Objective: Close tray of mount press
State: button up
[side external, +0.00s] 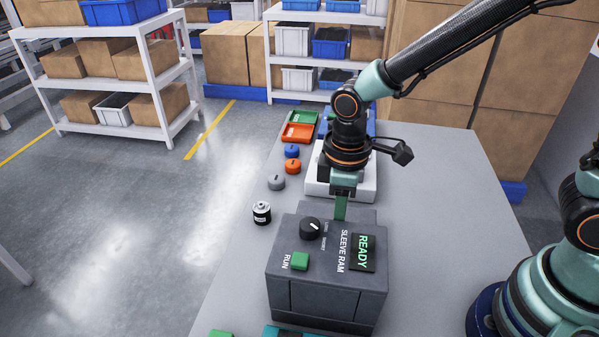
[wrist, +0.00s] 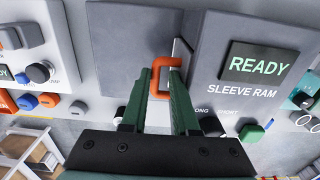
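My gripper (wrist: 164,88) points down with its two green fingers apart. An orange U-shaped handle (wrist: 165,61) lies between the fingertips, close to both. I cannot tell if they press on it. In the side view my gripper (side external: 341,207) reaches down behind the dark Sleeve Ram box (side external: 325,272), in front of a white machine (side external: 365,183). The handle is hidden there.
The Sleeve Ram box (wrist: 228,80) stands close to the right finger in the wrist view, its display reading READY. Round caps (side external: 276,182) and a black and silver cylinder (side external: 261,213) stand along the table's left edge. The table's right side (side external: 440,230) is clear.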

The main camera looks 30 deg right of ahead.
notch_tip(320, 180, up, 12)
dwell(0.5)
jog(key=s+d+r+m+t, duration=0.1)
jog(key=d+m+t, duration=0.1)
jog(key=d+m, duration=0.2)
jog(key=s+d+r+m+t, duration=0.1)
jog(key=d+m+t, duration=0.2)
jog(key=d, duration=0.8)
jog(key=shift+s+r+m+t, duration=0.3)
jog(key=shift+s+r+m, duration=0.1)
jog(key=shift+m, duration=0.6)
grip_shut()
